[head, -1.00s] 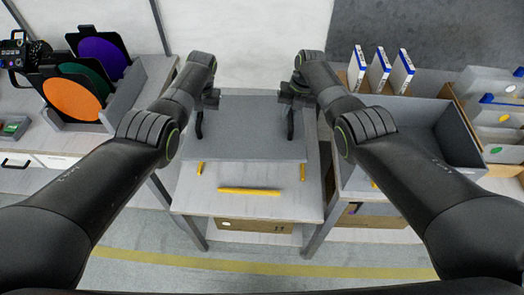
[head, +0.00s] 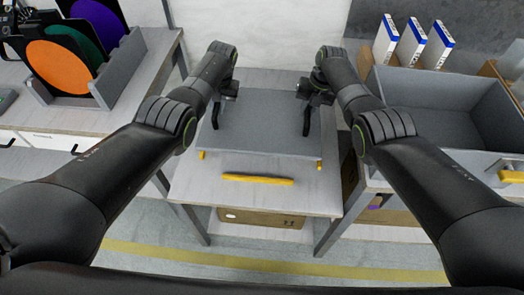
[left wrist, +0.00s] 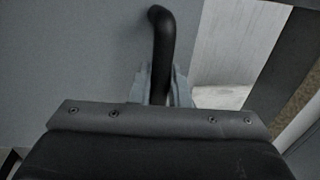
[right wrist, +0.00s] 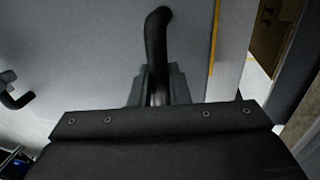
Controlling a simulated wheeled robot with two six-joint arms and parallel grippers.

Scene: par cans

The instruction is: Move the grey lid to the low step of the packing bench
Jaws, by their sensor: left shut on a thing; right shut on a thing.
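The grey lid (head: 262,125) is a flat panel with two black bar handles, in the middle of the head view. It lies level over the low step (head: 190,190) of the packing bench; I cannot tell whether it touches the surface. My left gripper (head: 224,97) is shut on the left handle (head: 216,115), which also shows between its fingers in the left wrist view (left wrist: 162,45). My right gripper (head: 309,97) is shut on the right handle (head: 306,122), also seen in the right wrist view (right wrist: 156,45). The lid's front corners partly cover yellow corner marks (head: 320,165).
A yellow bar (head: 258,180) lies on the step in front of the lid. A grey open bin (head: 440,140) stands to the right, with white boxes (head: 413,42) behind it. A rack of coloured discs (head: 60,66) stands on the left table. A cardboard box (head: 262,219) is underneath.

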